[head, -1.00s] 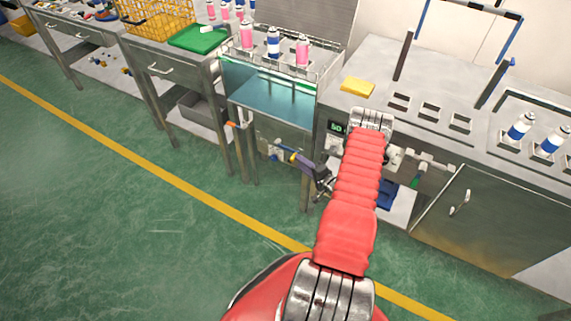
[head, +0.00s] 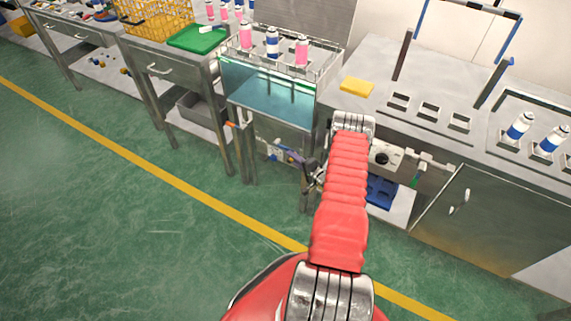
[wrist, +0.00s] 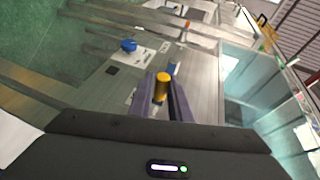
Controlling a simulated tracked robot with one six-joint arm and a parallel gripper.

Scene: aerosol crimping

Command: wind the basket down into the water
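The wire basket (head: 318,66) holds several pink and blue-white cans at the top of the glass water tank (head: 270,100). The can bodies stand above the blue-green water. My gripper (head: 288,156), with purple fingers, is low in front of the tank, beside its lower panel. In the wrist view my gripper (wrist: 163,98) has its fingers on both sides of an upright yellow crank knob (wrist: 162,86) and looks shut on it. The rest of the crank is hidden by the fingers. The tank also shows at the right of the wrist view (wrist: 245,85).
A steel bench with square holes (head: 430,110) and a yellow sponge (head: 357,87) stands right of the tank. A table with a green tray (head: 198,38) and a yellow wire crate (head: 155,18) stands left. The green floor in front is clear.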

